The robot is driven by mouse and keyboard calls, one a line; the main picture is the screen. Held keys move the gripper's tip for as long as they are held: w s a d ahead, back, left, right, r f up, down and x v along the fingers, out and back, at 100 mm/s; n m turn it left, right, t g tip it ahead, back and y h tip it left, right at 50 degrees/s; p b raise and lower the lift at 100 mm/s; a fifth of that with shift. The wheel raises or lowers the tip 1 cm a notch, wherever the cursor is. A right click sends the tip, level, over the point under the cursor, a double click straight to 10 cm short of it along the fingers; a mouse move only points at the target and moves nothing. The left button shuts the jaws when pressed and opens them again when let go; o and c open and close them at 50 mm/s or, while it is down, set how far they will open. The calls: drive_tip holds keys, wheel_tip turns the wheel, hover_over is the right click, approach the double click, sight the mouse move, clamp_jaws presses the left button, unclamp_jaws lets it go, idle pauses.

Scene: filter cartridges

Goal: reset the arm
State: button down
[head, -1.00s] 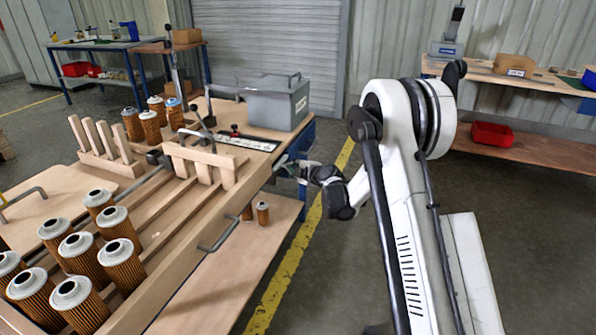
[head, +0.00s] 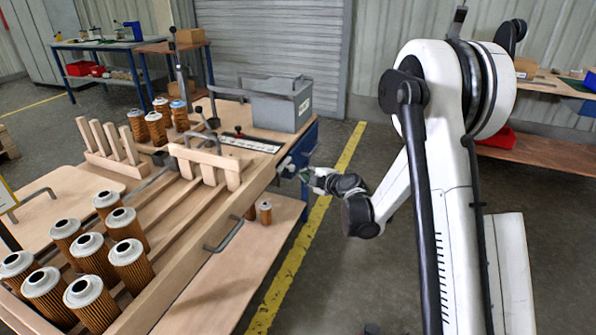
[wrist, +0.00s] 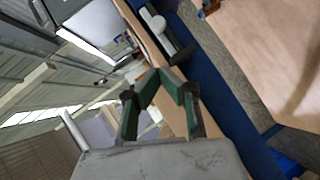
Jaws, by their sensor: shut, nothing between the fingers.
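My gripper (head: 308,174) is at the end of my white arm, just off the right edge of the wooden workbench (head: 215,205). In the wrist view my gripper (wrist: 166,80) shows its green fingers meeting at the tips, with nothing between them. The gripper points toward the bench's edge, near a blue panel below the grey box. Whether the fingertips touch the bench cannot be told.
Several filter cartridges (head: 128,264) stand at the bench's front left, and more stand at the back. A grey box (head: 281,104) sits on the bench's far end. A wooden rack (head: 205,165) is mid-bench. A red bin (head: 497,140) is on the right shelf. The floor right of the bench is open.

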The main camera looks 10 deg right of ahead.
drive_tip(key=shift+s+d+r, duration=0.2)
drive_tip(key=shift+s+d, duration=0.05)
drive_tip(key=shift+s, duration=0.4)
drive_tip(key=shift+r, duration=0.1)
drive_tip(key=s+a+r+m+g+h+p, duration=0.3)
drive_tip(key=s+r+m, duration=0.5)
drive_tip(key=s+r, duration=1.1)
drive_tip(key=s+d+r+m+g+h+p, duration=0.1)
drive_tip(key=s+m, duration=0.4)
drive_tip(key=s, duration=0.8)
drive_tip(key=s+d+r+m+g+h+p, duration=0.1)
drive_tip(key=s+m, duration=0.4)
drive_tip(key=s, duration=0.7)
drive_tip(key=d+r+g+p, duration=0.1)
drive_tip(key=d+p, duration=0.1)
drive_tip(key=shift+s+m+h+p, duration=0.3)
drive_tip(key=shift+s+m+p, duration=0.05)
drive_tip(key=shift+m+p, duration=0.05)
drive_tip(key=shift+r, duration=0.1)
